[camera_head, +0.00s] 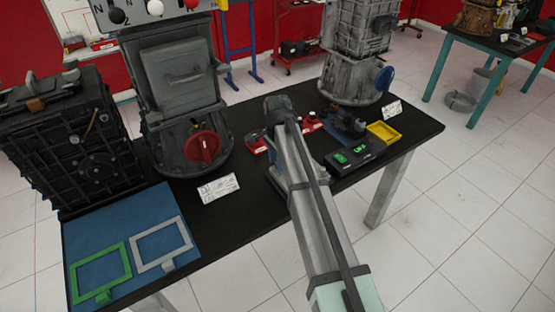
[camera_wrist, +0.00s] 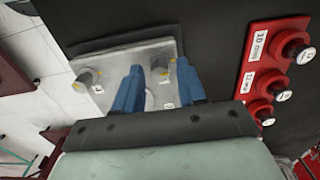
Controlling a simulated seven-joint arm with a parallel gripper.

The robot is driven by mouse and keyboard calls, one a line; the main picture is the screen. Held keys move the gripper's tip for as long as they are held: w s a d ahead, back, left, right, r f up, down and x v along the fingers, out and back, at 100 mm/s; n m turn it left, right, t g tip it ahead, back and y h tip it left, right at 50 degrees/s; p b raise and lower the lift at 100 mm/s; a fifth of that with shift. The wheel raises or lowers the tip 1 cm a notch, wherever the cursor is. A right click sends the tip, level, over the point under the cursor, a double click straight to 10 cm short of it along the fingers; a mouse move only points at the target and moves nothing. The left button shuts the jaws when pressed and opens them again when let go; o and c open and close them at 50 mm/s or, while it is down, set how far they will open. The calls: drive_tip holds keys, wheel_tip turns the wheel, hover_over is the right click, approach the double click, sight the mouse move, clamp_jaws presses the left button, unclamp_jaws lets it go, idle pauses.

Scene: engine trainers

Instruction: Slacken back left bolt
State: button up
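A pale metal plate (camera_wrist: 110,68) lies under my gripper in the wrist view, with several bolts on it. One bolt (camera_wrist: 88,78) stands clear at its left. Another bolt head (camera_wrist: 163,68) shows between my fingers, partly hidden. I cannot tell which is the back left bolt. My gripper (camera_wrist: 158,78) has two blue fingers held apart, pointing towards the plate, with no tool seen between them.
Red socket holders (camera_wrist: 266,70) with dark sockets, some labelled 10 mm and 12 mm, stand right of my gripper. On the black table (camera_head: 255,205) are a dark box with green displays (camera_head: 354,155), a yellow tray (camera_head: 383,132) and a blue mat (camera_head: 150,205). Large engine units stand at the back.

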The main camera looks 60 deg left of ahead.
clamp_jaws()
drive_tip(key=shift+n, duration=0.3)
drive_tip(key=n, duration=2.3)
drive_tip(key=shift+n, duration=0.3)
idle(0.4)
